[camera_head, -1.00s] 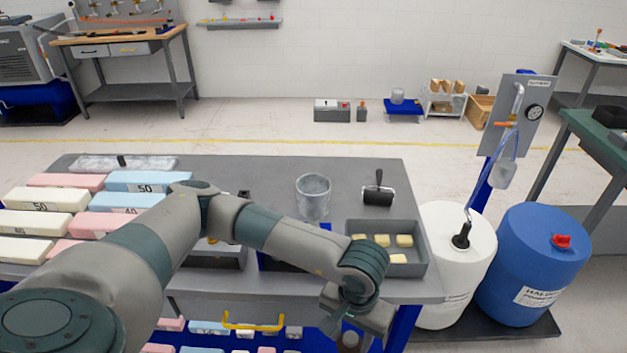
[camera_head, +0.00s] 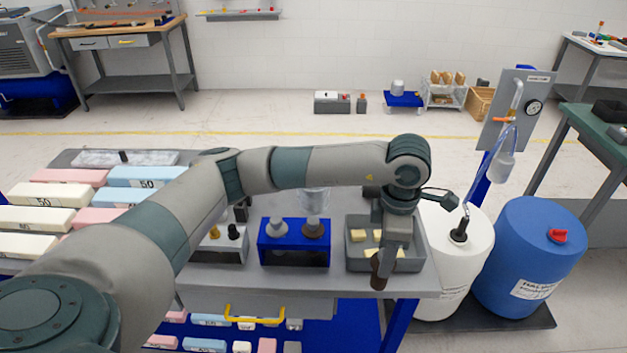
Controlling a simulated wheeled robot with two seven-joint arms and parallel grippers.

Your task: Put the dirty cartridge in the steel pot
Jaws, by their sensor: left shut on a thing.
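My left gripper (camera_head: 388,256) points down over the front of the grey tray on the bench. It is shut on a dark brown, rounded piece (camera_head: 378,273), which appears to be the dirty cartridge. The piece hangs at the tray's front edge in the picture. The steel pot (camera_head: 316,200), a grey cylinder, stands on the bench to the left of the gripper. My forearm hides its upper part. My right gripper is not in view.
A blue holder (camera_head: 294,256) with a light grey and a brown-topped piece stands in front of the pot. The grey tray (camera_head: 356,263) holds several yellowish blocks. Foam blocks (camera_head: 42,219) fill the left side. White (camera_head: 440,285) and blue (camera_head: 531,250) drums stand right of the bench.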

